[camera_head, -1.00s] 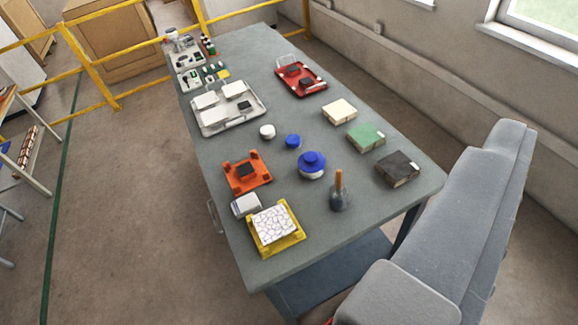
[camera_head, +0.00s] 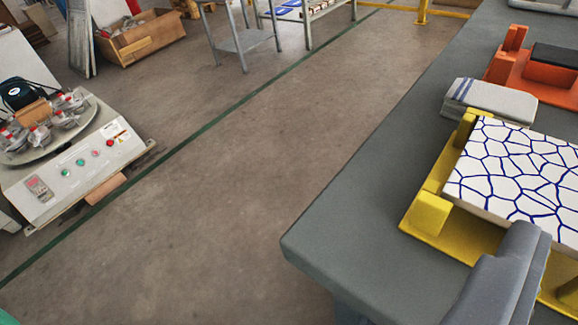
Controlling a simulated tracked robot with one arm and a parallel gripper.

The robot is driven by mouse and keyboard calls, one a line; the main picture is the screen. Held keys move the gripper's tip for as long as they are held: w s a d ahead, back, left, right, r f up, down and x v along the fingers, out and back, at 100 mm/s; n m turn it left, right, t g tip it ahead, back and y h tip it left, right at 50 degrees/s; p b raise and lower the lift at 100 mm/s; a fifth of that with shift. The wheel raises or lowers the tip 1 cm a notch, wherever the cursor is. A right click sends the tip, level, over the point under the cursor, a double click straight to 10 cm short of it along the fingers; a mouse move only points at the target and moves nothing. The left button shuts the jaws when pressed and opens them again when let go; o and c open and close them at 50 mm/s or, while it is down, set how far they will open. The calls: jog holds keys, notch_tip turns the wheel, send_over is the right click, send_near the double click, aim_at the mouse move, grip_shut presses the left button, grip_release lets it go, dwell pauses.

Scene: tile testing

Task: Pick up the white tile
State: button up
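A white tile with a blue crack pattern (camera_head: 525,180) lies on a yellow holder (camera_head: 432,213) near the table's corner at the right. The tile runs past the right edge of the picture. A grey part of my gripper or arm (camera_head: 505,275) shows at the lower right and covers the near corner of the tile and part of the holder. I cannot tell whether it touches them. No pair of fingertips can be made out, so open or shut does not show. The plain cream, green and black tiles seen earlier are out of view.
The grey table (camera_head: 385,210) has bare surface left of the holder. A grey-white cloth (camera_head: 490,100) and an orange holder with a black block (camera_head: 545,75) sit behind it. A machine (camera_head: 75,160) stands on the floor at left; the floor between is clear.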

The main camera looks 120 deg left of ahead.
jog(key=s+a+f+g+y, duration=0.1)
jog(key=s+a+f+g, duration=0.1)
jog(key=s+f, duration=0.2)
jog(key=b, duration=0.2)
send_near(527, 187)
jog(key=x, duration=0.4)
jog(key=shift+w+a, duration=0.3)
jog(key=shift+b+x, duration=0.5)
jog(key=shift+x, duration=2.1)
jog(key=shift+s+f, duration=0.1)
jog(key=shift+s, duration=0.05)
jog(key=c, duration=0.8)
